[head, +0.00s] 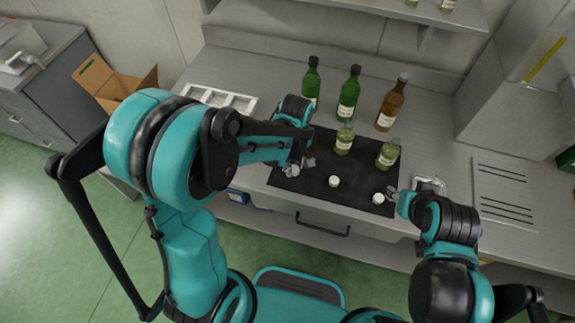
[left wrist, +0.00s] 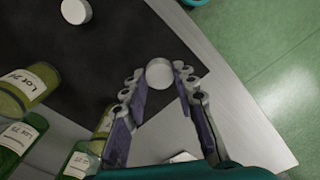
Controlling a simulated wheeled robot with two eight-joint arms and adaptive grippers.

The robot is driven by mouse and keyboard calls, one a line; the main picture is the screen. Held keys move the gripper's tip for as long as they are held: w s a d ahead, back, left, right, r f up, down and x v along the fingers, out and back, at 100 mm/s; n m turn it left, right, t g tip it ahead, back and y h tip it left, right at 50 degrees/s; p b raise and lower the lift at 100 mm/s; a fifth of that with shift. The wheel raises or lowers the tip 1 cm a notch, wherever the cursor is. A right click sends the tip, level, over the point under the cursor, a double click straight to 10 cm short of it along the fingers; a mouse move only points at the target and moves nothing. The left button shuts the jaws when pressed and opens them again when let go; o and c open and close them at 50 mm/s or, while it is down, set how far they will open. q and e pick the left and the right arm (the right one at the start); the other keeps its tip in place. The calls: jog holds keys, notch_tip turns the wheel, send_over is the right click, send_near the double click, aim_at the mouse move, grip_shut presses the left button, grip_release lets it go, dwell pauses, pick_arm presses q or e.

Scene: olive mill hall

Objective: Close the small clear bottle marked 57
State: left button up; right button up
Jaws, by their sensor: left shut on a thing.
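My left gripper (head: 298,168) is over the left part of the dark mat. In the left wrist view its fingers (left wrist: 158,80) are shut on a round white cap (left wrist: 160,73). Two small clear bottles with olive-coloured contents stand on the mat, one near the middle (head: 344,139) and one to the right (head: 387,154). I cannot read the number 57 on any label. Two white caps lie on the mat, one at the middle (head: 334,181) and one at the right (head: 378,198). My right gripper (head: 393,199) is beside the right cap; its jaws are too small to judge.
The dark mat (head: 310,202) lies on the grey counter. Two green bottles (head: 311,84) (head: 349,93) and a brown bottle (head: 390,104) stand behind it. A white divided tray (head: 218,98) is at the back left. A small metal tray (head: 430,185) is right of the mat.

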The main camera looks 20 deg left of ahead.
pick_arm(q)
jog(key=s+d+r+p, duration=0.1)
jog(key=s+d+r, duration=0.2)
jog(key=d+r, duration=0.2)
jog(key=d, duration=0.3)
jog(key=shift+d+r, duration=0.25)
jog(key=shift+d, duration=0.15)
jog(key=shift+s, duration=0.1)
